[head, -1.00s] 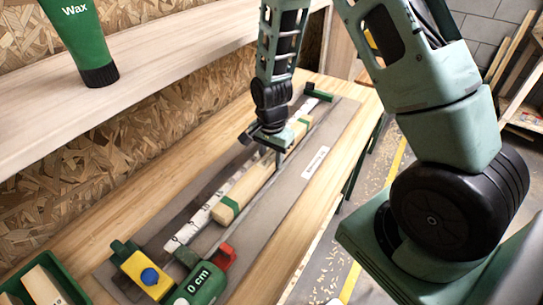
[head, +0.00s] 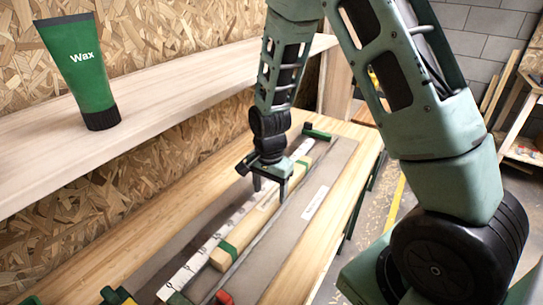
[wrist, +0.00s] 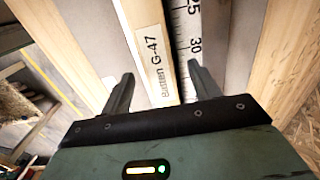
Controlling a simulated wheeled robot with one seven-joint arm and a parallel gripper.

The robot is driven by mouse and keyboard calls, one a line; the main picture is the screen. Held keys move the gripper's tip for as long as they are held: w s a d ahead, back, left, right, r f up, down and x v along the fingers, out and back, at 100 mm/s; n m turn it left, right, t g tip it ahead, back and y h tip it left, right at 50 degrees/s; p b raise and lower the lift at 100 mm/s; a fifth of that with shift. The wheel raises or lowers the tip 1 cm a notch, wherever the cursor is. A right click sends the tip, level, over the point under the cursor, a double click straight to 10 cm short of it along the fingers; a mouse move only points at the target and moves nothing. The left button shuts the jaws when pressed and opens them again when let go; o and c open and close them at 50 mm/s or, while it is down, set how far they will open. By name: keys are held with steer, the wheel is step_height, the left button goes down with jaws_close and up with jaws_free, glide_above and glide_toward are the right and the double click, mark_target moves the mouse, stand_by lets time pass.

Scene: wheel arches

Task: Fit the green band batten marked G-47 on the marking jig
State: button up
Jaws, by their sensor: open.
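The batten (head: 234,241) is a long pale wooden bar with green bands. It lies on the grey marking jig (head: 334,169), alongside the white scale and a thin rod. Its label in the wrist view reads "Batten G-47" (wrist: 155,62). My gripper (head: 270,194) is open over the middle of the batten. In the wrist view my two fingertips (wrist: 160,76) are spread, with the label and part of the scale (wrist: 187,45) between them in the picture. I see nothing held. The jig's near end is cut off by the head view's lower edge.
A green wax tube (head: 80,70) stands on the wooden shelf (head: 190,95) at left. A green stop (head: 317,133) sits at the jig's far end, and a red part (head: 223,298) shows near its near end. Bare workbench (head: 335,232) lies right of the jig.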

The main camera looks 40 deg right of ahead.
step_height(320, 180, up, 14)
steer(key=shift+s+b, duration=0.25)
steer(key=shift+b, duration=0.05)
steer(key=shift+d+r, duration=0.1)
steer(key=s+a+n, duration=1.8)
steer(key=s+n, duration=0.3)
steer(key=shift+s+a+r+y, duration=0.2)
steer(key=shift+a+r+y, duration=0.1)
steer(key=shift+a, duration=0.05)
